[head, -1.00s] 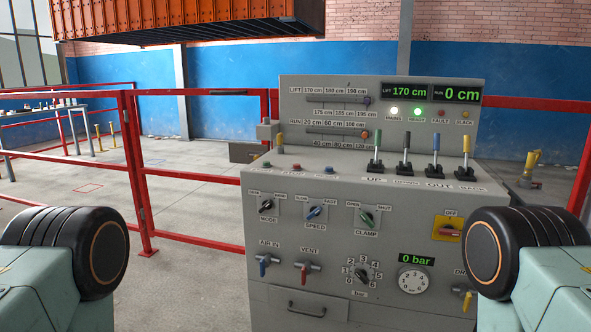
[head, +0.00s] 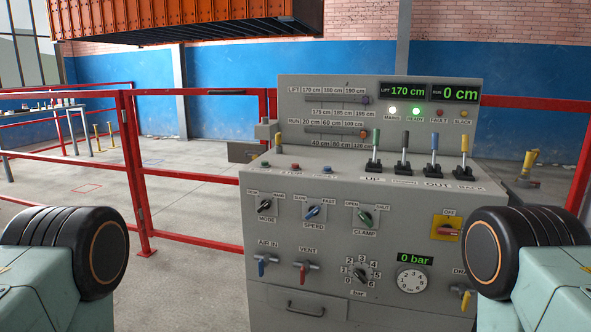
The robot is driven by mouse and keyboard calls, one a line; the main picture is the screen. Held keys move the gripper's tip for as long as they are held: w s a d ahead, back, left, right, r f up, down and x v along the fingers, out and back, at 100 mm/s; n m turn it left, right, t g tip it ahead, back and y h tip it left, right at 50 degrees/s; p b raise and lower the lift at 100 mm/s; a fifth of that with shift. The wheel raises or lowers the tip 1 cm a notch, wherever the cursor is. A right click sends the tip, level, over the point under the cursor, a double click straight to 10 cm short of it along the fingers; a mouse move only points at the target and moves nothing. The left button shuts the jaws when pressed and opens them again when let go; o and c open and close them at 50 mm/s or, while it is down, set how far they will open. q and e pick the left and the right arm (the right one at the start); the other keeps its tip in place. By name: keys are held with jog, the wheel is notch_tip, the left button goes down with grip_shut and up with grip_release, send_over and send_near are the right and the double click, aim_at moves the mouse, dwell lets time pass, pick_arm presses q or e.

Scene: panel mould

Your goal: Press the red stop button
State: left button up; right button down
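A small red button (head: 294,167) sits on the console's sloping top ledge, left of the levers, between a green button (head: 266,165) and a blue button (head: 328,169). The lettering below them is too small to read surely. The grey console (head: 270,225) stands upright ahead of me. Neither gripper shows in the head view; only dark round parts of my arms show at the lower left and lower right. Nothing is seen touching the red button.
Several upright levers (head: 405,150) stand right of the buttons. A yellow-handled part (head: 279,140) rises behind the green button. Red railings (head: 190,237) run left of the console. An orange ribbed mass (head: 190,20) hangs above. Open floor (head: 190,285) lies left.

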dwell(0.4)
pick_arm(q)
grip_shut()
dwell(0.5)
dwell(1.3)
